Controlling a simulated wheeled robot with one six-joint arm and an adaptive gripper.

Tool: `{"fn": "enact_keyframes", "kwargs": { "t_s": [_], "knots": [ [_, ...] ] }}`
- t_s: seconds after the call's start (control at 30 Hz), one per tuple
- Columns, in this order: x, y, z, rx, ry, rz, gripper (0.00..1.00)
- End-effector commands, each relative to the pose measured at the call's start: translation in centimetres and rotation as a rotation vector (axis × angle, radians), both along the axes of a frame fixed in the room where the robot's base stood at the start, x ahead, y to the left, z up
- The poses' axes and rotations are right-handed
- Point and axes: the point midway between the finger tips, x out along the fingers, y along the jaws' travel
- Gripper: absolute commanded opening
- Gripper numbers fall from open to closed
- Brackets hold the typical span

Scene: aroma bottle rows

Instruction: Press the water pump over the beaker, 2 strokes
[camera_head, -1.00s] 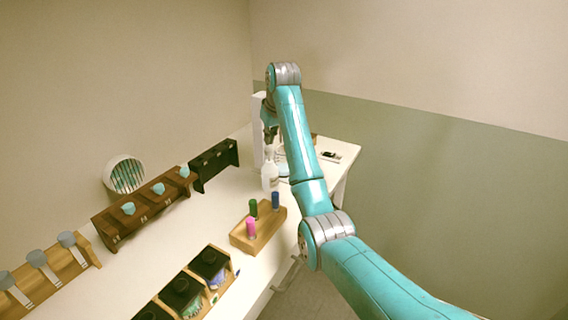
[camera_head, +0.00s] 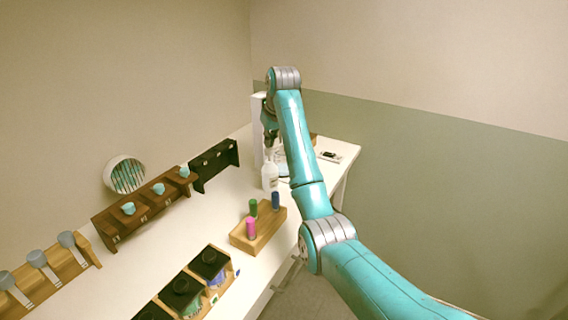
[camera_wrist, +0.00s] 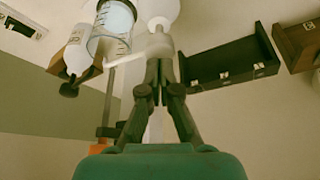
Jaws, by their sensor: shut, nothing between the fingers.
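The white water pump bottle (camera_head: 269,178) stands on the white table near its far end. In the wrist view its round body (camera_wrist: 160,12) shows at the top, with a pale spout (camera_wrist: 140,52) reaching left towards the beaker. The clear beaker (camera_wrist: 112,22), with dark graduation marks, is beside the bottle; in the head view it is mostly hidden behind the bottle and my arm. My gripper (camera_wrist: 158,68) is shut and empty, its fingertips at the pump head. In the head view my gripper (camera_head: 270,143) is directly above the bottle. Whether it touches the head is unclear.
A small labelled bottle (camera_wrist: 76,52) is near the beaker. A wooden holder (camera_head: 262,232) with coloured vials stands in front. Dark and brown racks (camera_head: 214,166) line the back. Black boxes (camera_head: 209,265) sit at the front edge. A small dark device (camera_head: 330,156) lies right.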

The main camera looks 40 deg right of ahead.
Motion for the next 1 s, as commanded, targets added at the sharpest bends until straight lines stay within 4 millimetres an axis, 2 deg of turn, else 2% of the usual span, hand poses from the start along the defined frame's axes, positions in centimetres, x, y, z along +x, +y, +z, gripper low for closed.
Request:
{"fn": "enact_keyframes", "kwargs": {
  "t_s": [0.7,1.0],
  "knots": [
    [0.0,0.0,-2.3,0.0,0.002,0.0,0.0],
    [0.0,0.0,-2.1,0.001,0.003,0.0,0.0]
  ]
}}
